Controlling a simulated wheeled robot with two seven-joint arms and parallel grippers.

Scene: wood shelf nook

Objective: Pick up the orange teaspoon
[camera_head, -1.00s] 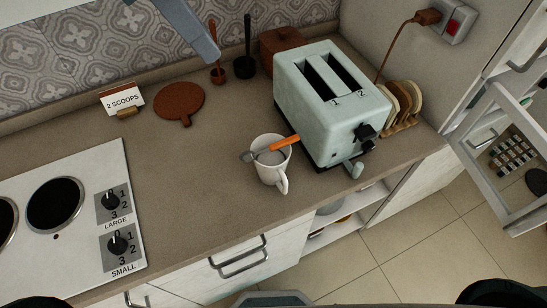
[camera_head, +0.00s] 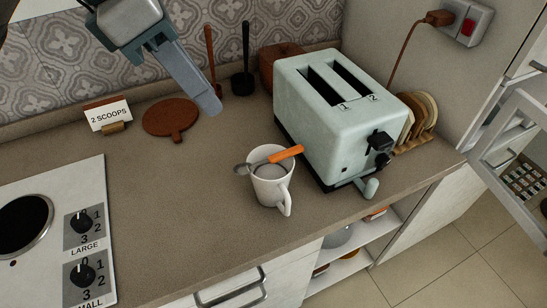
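The orange teaspoon (camera_head: 285,154) lies across the rim of a white mug (camera_head: 271,188). Its orange handle points up and right toward the toaster, and its grey metal bowl end sticks out past the left side of the rim. The mug stands upright on the counter with its handle toward the front. My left gripper (camera_head: 209,103) hangs in the air above and to the left of the mug, apart from the spoon. Its fingers line up in this view, so the gap between them does not show. My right gripper is not in view.
A pale green toaster (camera_head: 340,105) stands close behind and right of the mug. A toast rack (camera_head: 420,122) is beyond it. A round brown board (camera_head: 170,117), a "2 SCOOPS" card (camera_head: 108,115) and a hob (camera_head: 50,230) are to the left. The counter (camera_head: 180,190) left of the mug is clear.

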